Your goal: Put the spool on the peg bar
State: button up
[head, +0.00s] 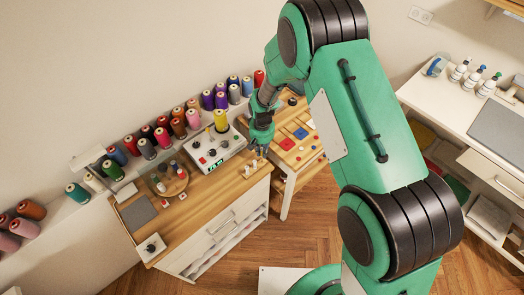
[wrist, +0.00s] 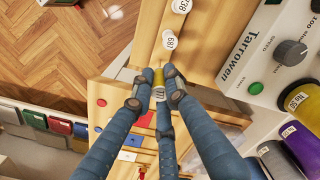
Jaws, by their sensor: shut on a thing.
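My gripper (head: 261,150) is shut on a small yellow spool (wrist: 159,76), with blue fingers around it in the wrist view (wrist: 157,93). The spool's end facing the wrist camera carries a pale label. The held spool is over the right end of the wooden cabinet top. Small white-topped pieces with numbers, one of them a numbered piece (wrist: 170,39), stand in a row beside it on a pale wooden strip, which looks like the peg bar (wrist: 146,42). The fingers hide part of the spool. I cannot tell whether it touches the bar or a peg.
A grey control box (head: 212,148) with knobs and a yellow cone stands close to the left of my gripper. Many thread cones line the back shelf (head: 97,207). A lower table with coloured squares (head: 287,144) is to the right. The cabinet's front left has a grey pad (head: 138,214).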

jog(key=shift+f, duration=0.25)
jog(key=shift+f+b, duration=1.45)
jog(key=shift+f, duration=0.8)
dwell(0.6)
jog(key=o, duration=0.8)
jog(key=shift+c, duration=0.2)
jog(key=shift+r, duration=0.15)
notch_tip(320, 180, up, 12)
dwell(0.6)
